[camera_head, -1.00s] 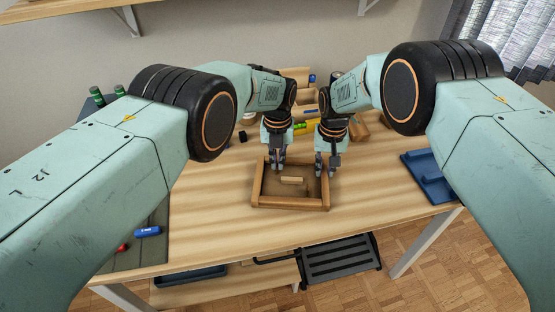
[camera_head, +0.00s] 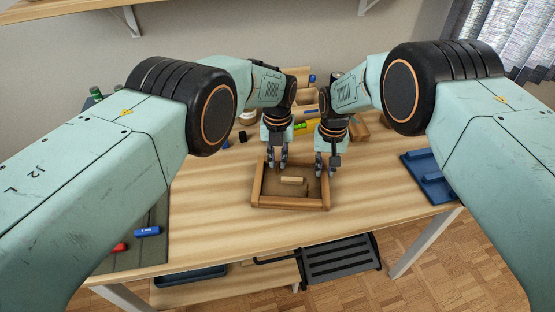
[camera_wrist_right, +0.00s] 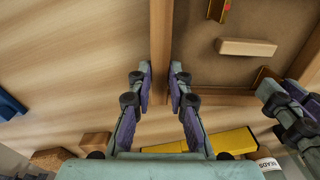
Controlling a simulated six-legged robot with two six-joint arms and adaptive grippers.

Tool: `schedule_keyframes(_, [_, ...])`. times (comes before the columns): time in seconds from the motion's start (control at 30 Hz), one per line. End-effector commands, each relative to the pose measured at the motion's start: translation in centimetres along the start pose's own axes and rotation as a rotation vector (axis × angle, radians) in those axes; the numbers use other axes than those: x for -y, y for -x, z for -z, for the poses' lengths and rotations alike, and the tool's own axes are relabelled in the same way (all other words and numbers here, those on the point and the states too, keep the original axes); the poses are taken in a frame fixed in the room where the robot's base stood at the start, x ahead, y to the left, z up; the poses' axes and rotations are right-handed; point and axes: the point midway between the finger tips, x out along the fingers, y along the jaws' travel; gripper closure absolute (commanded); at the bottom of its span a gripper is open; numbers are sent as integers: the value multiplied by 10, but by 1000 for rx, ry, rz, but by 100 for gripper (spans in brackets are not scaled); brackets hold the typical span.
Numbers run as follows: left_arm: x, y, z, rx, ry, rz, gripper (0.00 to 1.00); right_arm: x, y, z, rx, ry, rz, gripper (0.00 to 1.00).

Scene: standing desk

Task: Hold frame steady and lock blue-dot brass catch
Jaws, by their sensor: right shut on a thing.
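The wooden frame (camera_head: 290,206) lies flat on the desk with a brown panel inside it. My right gripper (camera_head: 326,172) is shut on the frame's right rail; in the right wrist view its fingers (camera_wrist_right: 160,85) lie on either side of that rail (camera_wrist_right: 161,35). My left gripper (camera_head: 278,164) is at the frame's far rail, its fingers a little apart with nothing seen between them. A brass piece (camera_wrist_right: 266,76) shows beside the left gripper (camera_wrist_right: 298,100) in the right wrist view; no blue dot shows on it. Another brass catch (camera_wrist_right: 219,9) has a red mark.
A pale wooden block (camera_head: 293,180) lies on the panel inside the frame. A blue tray (camera_head: 428,178) is at the desk's right edge. A yellow level (camera_head: 306,126) and wooden blocks stand behind the grippers. A dark mat with a blue piece (camera_head: 147,231) is at left.

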Motion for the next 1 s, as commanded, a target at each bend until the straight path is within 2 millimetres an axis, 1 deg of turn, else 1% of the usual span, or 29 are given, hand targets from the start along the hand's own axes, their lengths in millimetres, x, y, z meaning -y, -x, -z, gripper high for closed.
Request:
schedule_keyframes(0.17, [0, 30, -1, 4, -1, -2, 86, 0, -1, -1, 3, 0, 0, 100])
schedule_keyframes(0.4, [0, 76, 0, 3, -1, -2, 86, 0, -1, -1, 3, 0, 0, 100])
schedule_keyframes(0.5, [0, 93, 0, 4, -1, -1, 86, 0, -1, -1, 3, 0, 0, 100])
schedule_keyframes(0.6, [0, 104, 0, 2, -1, -1, 86, 0, -1, -1, 3, 0, 0, 100])
schedule_keyframes(0.7, [0, 110, 0, 1, 0, 0, 86, 0, -1, -1, 3, 0, 0, 100])
schedule_keyframes(1.0, [0, 113, 0, 1, 0, 0, 86, 0, -1, -1, 3, 0, 0, 100])
